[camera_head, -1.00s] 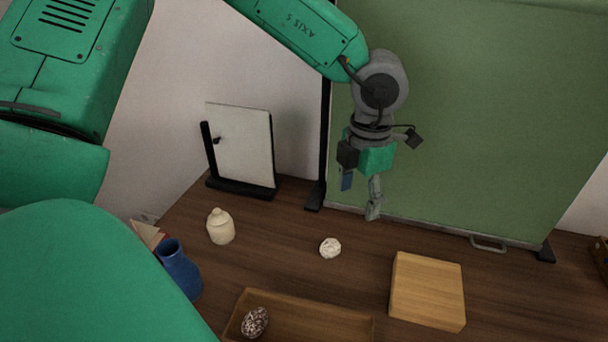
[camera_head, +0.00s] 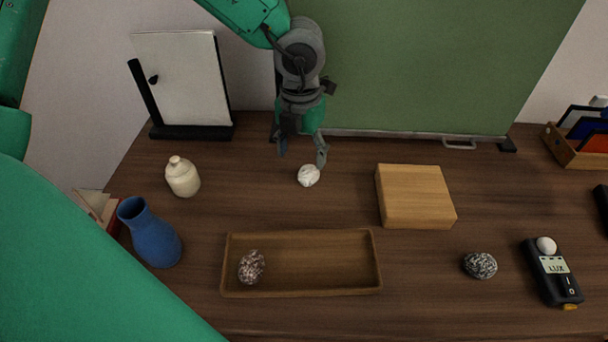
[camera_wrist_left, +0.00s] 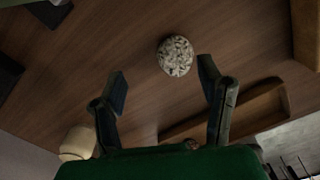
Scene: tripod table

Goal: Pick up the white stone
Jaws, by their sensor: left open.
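The white stone (camera_head: 309,175) lies on the brown table, left of the wooden block. My left gripper (camera_head: 302,160) is open and empty, just above and behind the stone in the head view. In the left wrist view the stone (camera_wrist_left: 175,56) looks pale with dark speckles. It lies ahead of the two spread fingertips (camera_wrist_left: 162,82), nearer the right one, and is not between the pads. My right gripper is not in view.
A wooden block (camera_head: 415,196) stands to the right. A shallow tray (camera_head: 325,290) with a speckled stone (camera_head: 251,267) is in front. A cream jar (camera_head: 182,177) and blue vase (camera_head: 150,234) stand left. A dark speckled stone (camera_head: 480,265) and lux meter (camera_head: 552,273) lie right.

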